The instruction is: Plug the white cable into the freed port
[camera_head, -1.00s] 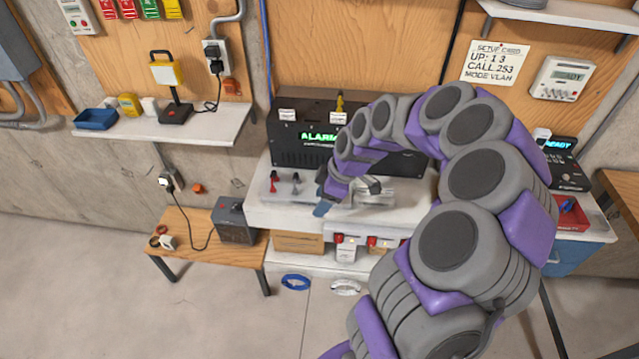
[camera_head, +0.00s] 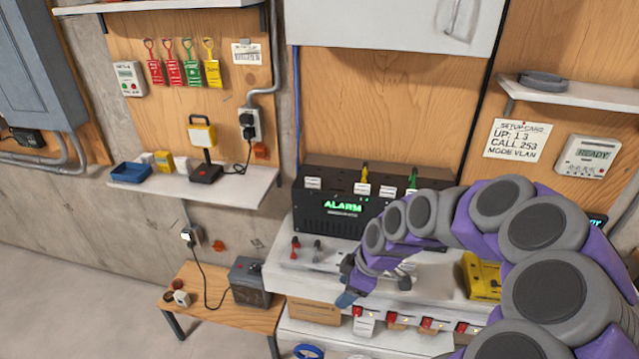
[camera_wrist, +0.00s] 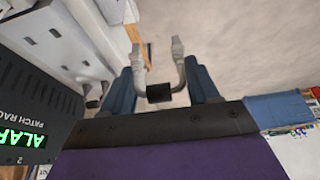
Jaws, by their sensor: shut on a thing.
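The black patch rack (camera_head: 335,215) with a green ALARM display stands on the white bench, with white tags along its top. A yellow plug (camera_head: 363,174) and a green plug (camera_head: 412,178) stand up from it. My gripper (camera_head: 347,296) is low in front of the rack. In the wrist view its two blue fingers (camera_wrist: 161,80) are shut on a pale grey-white U-shaped cable (camera_wrist: 179,68) with a black middle piece. The rack's edge also shows at the left of the wrist view (camera_wrist: 40,105). The freed port cannot be made out.
Red and grey toggles (camera_head: 295,247) stand on the bench left of my gripper. A yellow case (camera_head: 481,276) sits right, partly behind my arm. A wooden side table (camera_head: 225,312) holds a dark box (camera_head: 250,281). A blue cable coil (camera_head: 308,351) lies below the bench.

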